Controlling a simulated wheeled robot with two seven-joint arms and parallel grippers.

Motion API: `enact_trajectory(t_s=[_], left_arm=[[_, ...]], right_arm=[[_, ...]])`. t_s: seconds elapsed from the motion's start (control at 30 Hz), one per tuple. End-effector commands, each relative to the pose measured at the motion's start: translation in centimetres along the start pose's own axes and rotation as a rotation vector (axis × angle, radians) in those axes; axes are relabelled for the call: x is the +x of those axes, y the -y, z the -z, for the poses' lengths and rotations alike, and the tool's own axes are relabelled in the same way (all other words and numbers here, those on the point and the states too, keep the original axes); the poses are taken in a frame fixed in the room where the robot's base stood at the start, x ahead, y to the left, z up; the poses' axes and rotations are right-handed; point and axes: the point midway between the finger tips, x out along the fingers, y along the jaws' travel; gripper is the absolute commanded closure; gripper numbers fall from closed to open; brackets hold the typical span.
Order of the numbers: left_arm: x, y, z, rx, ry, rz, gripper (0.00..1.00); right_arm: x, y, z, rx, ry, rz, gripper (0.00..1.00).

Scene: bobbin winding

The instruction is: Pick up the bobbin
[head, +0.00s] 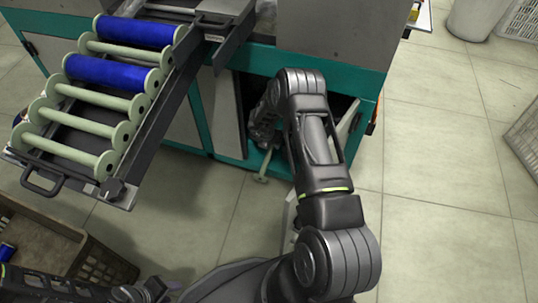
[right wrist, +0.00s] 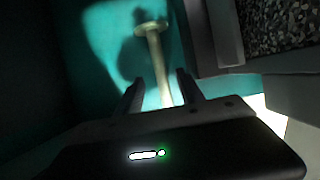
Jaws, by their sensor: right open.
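A pale, bare bobbin (right wrist: 158,64) stands out ahead of my right gripper (right wrist: 160,78) in the right wrist view, its round flange at the far end. The gripper is open, with its two dark fingers on either side of the shaft's near part; I cannot tell if they touch it. In the head view my right arm reaches into the open lower compartment of the machine, and a pale bobbin (head: 262,178) shows just below the dark gripper there. My left gripper (head: 145,291) is at the bottom left, partly cut off, its jaws unclear.
A sloped rack (head: 120,196) at the left holds several pale bare bobbins and two wound with blue (head: 110,71). The teal machine (head: 330,72) frames the compartment around my right arm. A brown crate (head: 42,240) stands at the bottom left.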

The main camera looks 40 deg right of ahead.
Motion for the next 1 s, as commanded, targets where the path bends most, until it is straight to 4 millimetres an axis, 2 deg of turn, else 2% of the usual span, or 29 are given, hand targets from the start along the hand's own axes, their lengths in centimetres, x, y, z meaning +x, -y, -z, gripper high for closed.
enact_trajectory(t_s=[0.4, 1.0], left_arm=[[2.7, 0.8, 0.3, -0.001, -0.014, 0.0, 0.64], [2.7, 0.8, 0.3, -0.001, -0.014, 0.0, 0.64]], right_arm=[[5.0, 0.1, 0.3, 0.001, 0.0, 0.001, 0.55], [5.2, 0.1, 0.2, 0.0, 0.0, 0.0, 0.55]])
